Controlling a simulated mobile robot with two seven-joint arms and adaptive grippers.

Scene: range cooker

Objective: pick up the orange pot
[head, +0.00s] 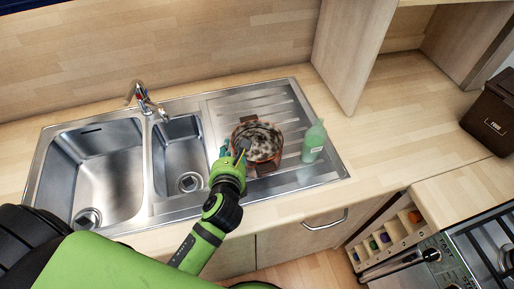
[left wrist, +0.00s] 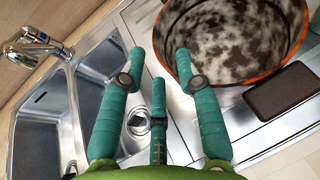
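The orange pot (head: 257,143) stands on the sink's ribbed drainboard in the head view. Its inside is mottled dark and pale, and its rim is orange. It also shows large at the top right of the left wrist view (left wrist: 235,45). My left gripper (head: 236,152) is at the pot's left side. In the left wrist view its green fingers (left wrist: 160,60) are spread apart with nothing between them, and the right finger is close to the pot's wall. Whether it touches I cannot tell. My right gripper is not in view.
A green bottle (head: 314,142) stands just right of the pot. The double-bowl sink (head: 150,108) with its tap (head: 143,97) lies to the left. A dark brown box (head: 492,115) and the cooker (head: 480,250) are at the right. The counter (head: 400,130) between is clear.

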